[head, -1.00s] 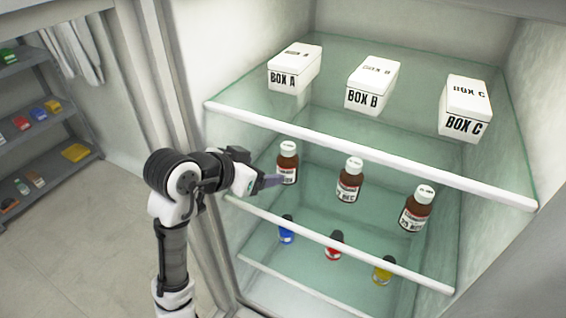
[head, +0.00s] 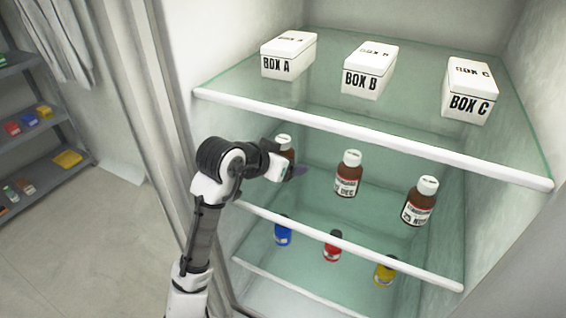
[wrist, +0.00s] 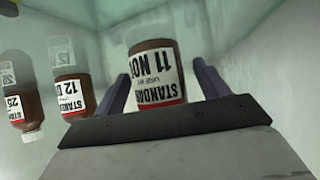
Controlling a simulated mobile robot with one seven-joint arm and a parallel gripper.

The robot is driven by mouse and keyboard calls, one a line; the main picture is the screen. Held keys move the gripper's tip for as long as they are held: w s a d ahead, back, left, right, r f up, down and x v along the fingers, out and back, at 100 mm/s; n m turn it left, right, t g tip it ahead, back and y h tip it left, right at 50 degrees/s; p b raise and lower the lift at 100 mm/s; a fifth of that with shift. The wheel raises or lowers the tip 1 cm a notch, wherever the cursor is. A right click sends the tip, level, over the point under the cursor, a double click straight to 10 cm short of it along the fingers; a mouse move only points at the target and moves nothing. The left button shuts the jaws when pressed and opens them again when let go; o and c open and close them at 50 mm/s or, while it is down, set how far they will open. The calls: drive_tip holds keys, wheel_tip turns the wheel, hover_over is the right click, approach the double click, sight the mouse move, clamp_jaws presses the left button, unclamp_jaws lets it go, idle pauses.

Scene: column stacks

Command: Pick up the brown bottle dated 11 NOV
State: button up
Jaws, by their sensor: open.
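The brown bottle dated 11 NOV (wrist: 156,75) shows in the wrist view, upside down in the picture, with a white label. It lies between the two open fingers of my gripper (wrist: 160,88); I cannot tell whether either finger touches it. In the head view this bottle (head: 285,146) stands at the left of the middle glass shelf, partly hidden behind my gripper (head: 290,172). A brown bottle dated 12 DEC (wrist: 70,93) is beside it, also at the middle of the shelf in the head view (head: 348,174). A brown bottle dated 25 NOV (head: 420,202) stands at the right.
Box A (head: 288,55), Box B (head: 368,70) and Box C (head: 469,90) stand on the top shelf, whose white front edge (head: 370,138) runs above my gripper. Blue (head: 283,231), red (head: 332,246) and yellow (head: 385,271) bottles stand on the shelf below.

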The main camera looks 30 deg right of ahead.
drive_tip(key=shift+r, duration=0.1)
drive_tip(key=c, duration=1.2)
drive_tip(key=shift+r, duration=0.1)
